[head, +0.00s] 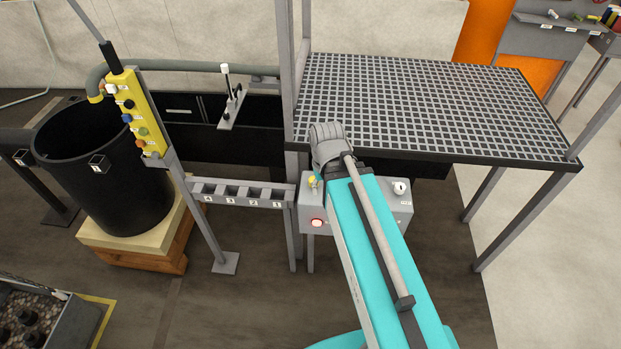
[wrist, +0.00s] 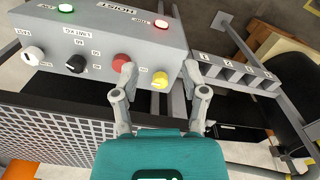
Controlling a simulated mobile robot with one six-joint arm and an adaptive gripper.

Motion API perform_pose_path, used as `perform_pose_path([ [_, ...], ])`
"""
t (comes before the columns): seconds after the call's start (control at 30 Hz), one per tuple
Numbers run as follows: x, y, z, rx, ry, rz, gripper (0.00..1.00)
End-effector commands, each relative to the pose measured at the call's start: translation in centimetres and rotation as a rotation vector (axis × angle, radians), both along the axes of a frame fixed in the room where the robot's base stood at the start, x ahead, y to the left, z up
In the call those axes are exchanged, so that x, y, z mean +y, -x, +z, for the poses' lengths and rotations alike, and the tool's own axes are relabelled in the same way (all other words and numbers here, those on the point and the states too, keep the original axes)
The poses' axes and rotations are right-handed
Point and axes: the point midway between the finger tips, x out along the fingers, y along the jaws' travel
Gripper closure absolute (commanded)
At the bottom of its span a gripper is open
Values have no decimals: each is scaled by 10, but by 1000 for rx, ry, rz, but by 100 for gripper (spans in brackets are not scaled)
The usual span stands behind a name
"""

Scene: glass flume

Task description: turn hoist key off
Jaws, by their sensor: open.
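The hoist control box (head: 349,222) is a grey box under the front edge of the grating platform. In the wrist view the box (wrist: 110,36) appears upside down, with a HOIST label. Its face carries a white knob (wrist: 33,55), a black knob (wrist: 75,64), a red button (wrist: 121,61) and a yellow knob (wrist: 160,80). Which one is the hoist key I cannot read for sure. My gripper (wrist: 159,72) is open, its fingers either side of the yellow knob; contact cannot be told. The left finger partly covers the red button. In the head view my arm hides the gripper.
A red lamp (wrist: 161,23) and a green lamp (wrist: 66,8) are lit on the box. The grating platform (head: 430,104) is right behind my arm. A numbered rack (head: 239,194), yellow pendant (head: 138,112) and black barrel (head: 105,190) stand to the left.

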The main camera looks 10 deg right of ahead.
Motion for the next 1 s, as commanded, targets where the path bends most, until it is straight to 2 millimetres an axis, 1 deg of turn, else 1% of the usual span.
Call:
perform_pose_path([
  [0.07,0,0,0,0,0,0,43],
  [0.1,0,0,0,0,0,0,41],
  [0.17,0,0,0,0,0,1,30],
  [0.2,0,-1,0,0,0,4,22],
  [0.27,0,-3,0,0,0,14,13],
  [0.37,0,-10,-1,0,0,51,13],
  [0.4,-6,-14,-2,0,0,69,13],
  [0.43,-6,-18,-2,0,0,89,13],
  [0.57,-6,-39,-4,0,0,215,13],
  [0.9,-5,-115,-11,0,-1,697,13],
  [1.0,-5,-134,-12,0,-1,829,13],
])
